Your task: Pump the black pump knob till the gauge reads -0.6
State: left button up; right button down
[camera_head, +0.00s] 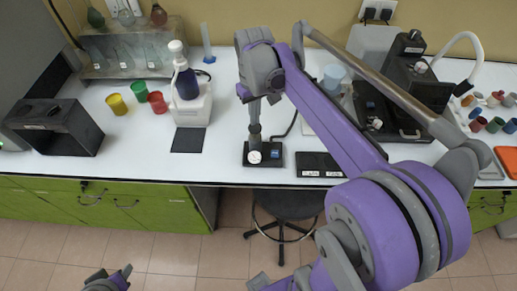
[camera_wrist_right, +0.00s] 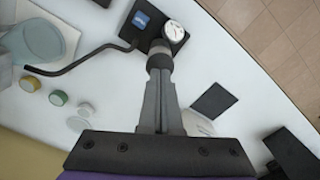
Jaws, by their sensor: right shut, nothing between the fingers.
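The pump is a small black box (camera_head: 263,148) with a white round gauge (camera_head: 254,157) and a blue label, near the table's front edge. The gauge also shows in the right wrist view (camera_wrist_right: 174,31); its reading is too small to tell. My right gripper (camera_head: 255,126) points down over the pump, shut and empty. In the right wrist view its fingertips (camera_wrist_right: 159,72) are right at the dark pump knob (camera_wrist_right: 159,54); I cannot tell whether they touch. My left gripper (camera_head: 112,277) shows only partly at the bottom edge, away from the table.
A black hose (camera_wrist_right: 75,66) curves from the pump. A black pad (camera_head: 318,165) lies right of it, and another dark pad (camera_head: 188,140) lies left. A stool (camera_head: 287,205) is below.

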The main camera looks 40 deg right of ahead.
aim_at(255, 127)
pick_arm(q)
jog(key=shift+f, duration=0.1)
pick_arm(e)
jog(key=shift+f, duration=0.15)
jog(key=shift+f+b, duration=1.05)
jog(key=shift+f, duration=0.8)
pick_arm(q)
jog(key=shift+s+f, duration=0.3)
jog(key=shift+f, duration=0.35)
jog(key=shift+s+f, duration=0.25)
jog(key=shift+f, duration=0.35)
pick_arm(e)
jog(key=shift+r, duration=0.1)
pick_arm(q)
jog(key=shift+r, duration=0.1)
pick_arm(e)
jog(key=shift+r, duration=0.1)
jog(key=shift+r+p, duration=1.15)
jog(key=shift+r, duration=0.7)
pick_arm(q)
jog(key=r, duration=0.1)
jog(key=w+r, duration=0.1)
jog(key=shift+w+r, duration=0.15)
jog(key=shift+r, duration=0.25)
jog(key=shift+f, duration=0.1)
pick_arm(e)
jog(key=shift+f, duration=0.15)
